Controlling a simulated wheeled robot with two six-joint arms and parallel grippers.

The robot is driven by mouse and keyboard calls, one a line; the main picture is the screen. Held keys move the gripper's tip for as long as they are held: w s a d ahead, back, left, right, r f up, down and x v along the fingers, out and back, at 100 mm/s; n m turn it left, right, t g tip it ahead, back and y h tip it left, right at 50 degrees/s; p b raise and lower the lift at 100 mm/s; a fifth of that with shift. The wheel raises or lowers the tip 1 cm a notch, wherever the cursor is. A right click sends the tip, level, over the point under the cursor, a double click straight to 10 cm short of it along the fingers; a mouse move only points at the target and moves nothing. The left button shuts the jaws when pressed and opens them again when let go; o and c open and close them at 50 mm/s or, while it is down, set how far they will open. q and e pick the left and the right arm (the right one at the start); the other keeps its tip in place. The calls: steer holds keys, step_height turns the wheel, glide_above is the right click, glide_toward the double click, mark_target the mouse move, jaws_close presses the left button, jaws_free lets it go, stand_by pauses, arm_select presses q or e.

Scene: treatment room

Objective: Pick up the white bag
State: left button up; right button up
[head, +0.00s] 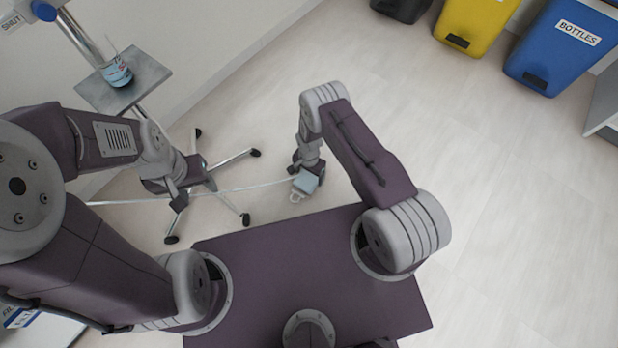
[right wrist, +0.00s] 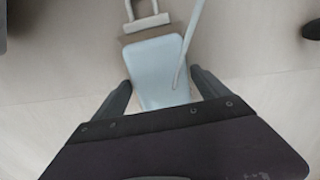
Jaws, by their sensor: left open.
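The white bag (head: 306,183) is a pale, bluish-white pouch with a white hanger frame and a thin tube. In the head view it is at my right gripper (head: 308,176), above or at floor level; I cannot tell its height. My left gripper (head: 178,195) is open, near the wheeled stand's base and away from the bag.
A wheeled stand (head: 230,159) with a grey tray (head: 92,95) carrying a small container (head: 116,72) stands at left. The bag's white tube (head: 240,188) runs left past the stand's base. Yellow (head: 470,20) and blue (head: 560,50) bins stand at top right. The right floor is clear.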

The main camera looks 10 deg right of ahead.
mark_target(309, 176)
steer(key=c, duration=0.9)
steer(key=shift+r, duration=0.15)
steer(key=shift+r+p, duration=0.35)
steer(key=shift+p, duration=0.1)
step_height(309, 176, up, 4)
steer(key=p, duration=0.3)
steer(key=shift+r+p, duration=0.15)
steer(key=shift+p, duration=0.15)
steer(key=s+d+r+p, duration=0.5)
steer(key=s+d+p, duration=0.2)
steer(key=s, duration=0.1)
steer(key=shift+s+d+r, duration=0.3)
steer(key=shift+d+r, duration=0.05)
steer(key=shift+d, duration=0.05)
